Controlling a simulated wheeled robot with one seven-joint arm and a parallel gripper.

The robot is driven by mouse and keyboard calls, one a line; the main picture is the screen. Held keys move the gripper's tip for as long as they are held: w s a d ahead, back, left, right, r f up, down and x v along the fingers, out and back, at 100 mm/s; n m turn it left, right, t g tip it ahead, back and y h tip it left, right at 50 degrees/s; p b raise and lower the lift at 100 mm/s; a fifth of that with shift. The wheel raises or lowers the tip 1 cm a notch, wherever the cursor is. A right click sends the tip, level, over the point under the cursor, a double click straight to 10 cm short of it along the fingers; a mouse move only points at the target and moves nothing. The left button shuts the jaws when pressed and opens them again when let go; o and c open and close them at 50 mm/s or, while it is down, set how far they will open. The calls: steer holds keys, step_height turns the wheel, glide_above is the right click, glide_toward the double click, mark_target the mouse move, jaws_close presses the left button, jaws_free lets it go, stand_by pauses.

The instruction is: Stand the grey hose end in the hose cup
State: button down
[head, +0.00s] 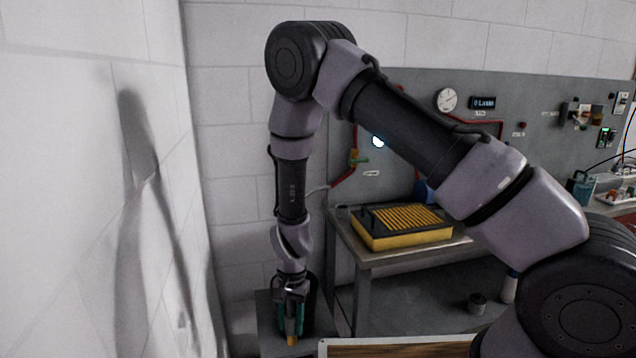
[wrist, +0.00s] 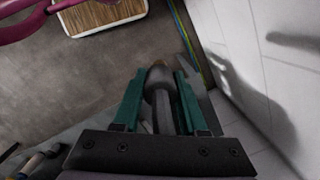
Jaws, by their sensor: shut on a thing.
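My gripper (head: 291,312) hangs low at the left in the head view, pointing down. Its teal fingers are shut on the grey hose end (wrist: 160,95), which lies between them in the wrist view. The hose end has a brownish tip; in the head view an orange-brown tip (head: 292,339) shows just below the fingers. I cannot clearly pick out the hose cup. A dark rounded shape (head: 311,298) stands behind my gripper, mostly hidden.
A grey low stand (head: 268,325) is beneath my gripper, close to the white wall (head: 150,220). A metal bench (head: 375,257) at right carries a yellow and black tray (head: 405,240). A wood-topped surface (head: 400,350) is at the front; a magenta tube (wrist: 30,25) shows at upper left.

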steer(key=shift+s+d+r, duration=0.1)
steer(key=shift+s+d, duration=0.1)
steer(key=w+d+r+n, duration=0.1)
steer(key=w+d+r, duration=0.4)
steer(key=d, duration=0.6)
steer(key=w+d+r+n, duration=0.1)
steer(key=w+d+r, duration=0.4)
steer(key=d, duration=0.7)
steer(key=w+d+r+n, duration=0.1)
steer(key=w+d+r, duration=0.4)
steer(key=d, duration=0.6)
steer(key=shift+w+d+n, duration=0.4)
steer(key=shift+w, duration=0.8)
